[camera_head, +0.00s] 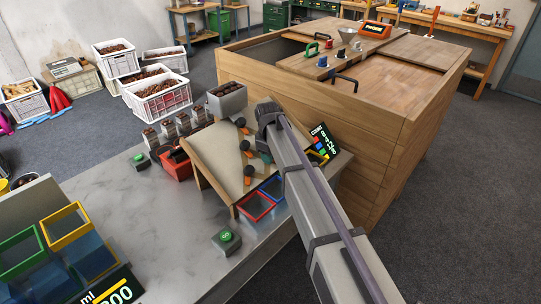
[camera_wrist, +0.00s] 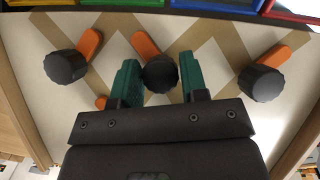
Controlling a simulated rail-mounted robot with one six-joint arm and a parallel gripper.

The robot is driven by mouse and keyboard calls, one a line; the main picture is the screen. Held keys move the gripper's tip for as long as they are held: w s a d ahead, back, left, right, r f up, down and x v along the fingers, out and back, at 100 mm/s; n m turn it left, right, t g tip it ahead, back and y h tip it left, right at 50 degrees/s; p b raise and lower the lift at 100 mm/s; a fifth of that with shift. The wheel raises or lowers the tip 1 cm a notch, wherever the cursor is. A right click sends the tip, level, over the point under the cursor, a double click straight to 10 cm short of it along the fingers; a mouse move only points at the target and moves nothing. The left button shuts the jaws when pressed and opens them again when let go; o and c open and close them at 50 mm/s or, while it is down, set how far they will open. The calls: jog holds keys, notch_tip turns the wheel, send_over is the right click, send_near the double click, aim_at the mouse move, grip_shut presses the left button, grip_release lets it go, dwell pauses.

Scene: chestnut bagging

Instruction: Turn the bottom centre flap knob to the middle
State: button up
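The wrist view shows a pale sorting board (camera_wrist: 215,45) with three black knobs, each with an orange flap, in the row nearest the bins. The bottom centre flap knob (camera_wrist: 160,73) lies between the two green fingers of my gripper (camera_wrist: 161,75). Its orange flap (camera_wrist: 145,44) points up and left in this view. The fingers are close to the knob on both sides; whether both touch it is unclear. The left knob (camera_wrist: 66,67) and right knob (camera_wrist: 263,83) stand apart from the fingers. In the head view, my arm hides part of the board (camera_head: 216,149) and the fingertips.
Coloured bins line the board's lower edge, including a red bin (camera_head: 256,206) and a blue bin (camera_wrist: 218,4). Another orange flap (camera_wrist: 101,103) shows partly beside the left finger. A green button (camera_head: 226,237) sits on the grey table (camera_head: 165,235). A large wooden cabinet (camera_head: 395,125) stands behind.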

jog(key=c, duration=0.5)
jog(key=shift+m, duration=0.4)
jog(key=m+g+y, duration=0.1)
jog(key=m, duration=0.2)
jog(key=shift+m+g+y, duration=0.7)
jog(key=shift+m+y, duration=0.1)
jog(key=shift+m, duration=0.7)
jog(key=o, duration=0.9)
